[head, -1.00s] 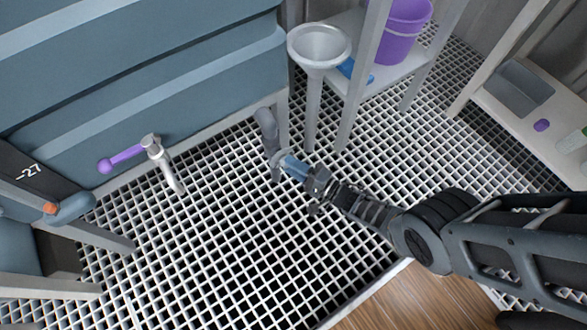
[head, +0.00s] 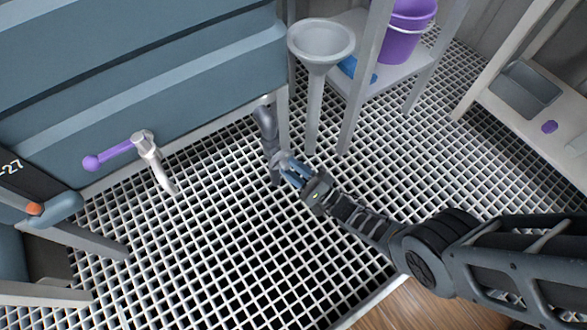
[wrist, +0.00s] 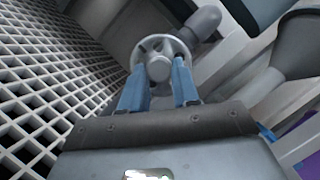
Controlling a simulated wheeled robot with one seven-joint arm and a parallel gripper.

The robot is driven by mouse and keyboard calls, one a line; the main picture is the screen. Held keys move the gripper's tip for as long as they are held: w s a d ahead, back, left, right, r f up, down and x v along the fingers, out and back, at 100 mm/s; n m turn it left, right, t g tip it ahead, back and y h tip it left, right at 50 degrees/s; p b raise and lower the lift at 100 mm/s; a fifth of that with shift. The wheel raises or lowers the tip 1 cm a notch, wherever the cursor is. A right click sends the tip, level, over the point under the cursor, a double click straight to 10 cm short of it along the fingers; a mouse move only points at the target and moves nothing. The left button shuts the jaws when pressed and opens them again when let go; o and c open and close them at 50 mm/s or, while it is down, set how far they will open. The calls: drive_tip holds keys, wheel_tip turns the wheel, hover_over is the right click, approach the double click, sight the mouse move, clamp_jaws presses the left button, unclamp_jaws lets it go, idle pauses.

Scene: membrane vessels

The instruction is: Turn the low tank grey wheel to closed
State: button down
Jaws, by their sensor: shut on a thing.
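The grey wheel (wrist: 160,62) shows in the wrist view as a round spoked handwheel with a raised hub, at the end of a grey pipe elbow (wrist: 206,22). In the head view the grey pipe (head: 265,118) comes down at the lower right corner of the blue-grey tank (head: 150,80). My gripper (wrist: 158,85) has its two blue fingers on either side of the wheel's lower part, shut on it. In the head view my gripper (head: 285,168) reaches the wheel from the right, and the fingers largely hide it.
A purple-handled tap (head: 145,145) stands out from the tank to the left. A grey funnel stand (head: 316,90) is close behind my gripper. A shelf with a purple bucket (head: 405,30) stands behind. White floor grating (head: 210,250) lies below.

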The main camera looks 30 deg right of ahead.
drive_tip(key=shift+f, duration=0.1)
drive_tip(key=c, duration=0.8)
unclamp_jaws()
drive_tip(key=shift+s, duration=0.1)
drive_tip(key=v, duration=0.7)
drive_tip(key=shift+s+p, duration=0.3)
drive_tip(key=shift+s, duration=0.05)
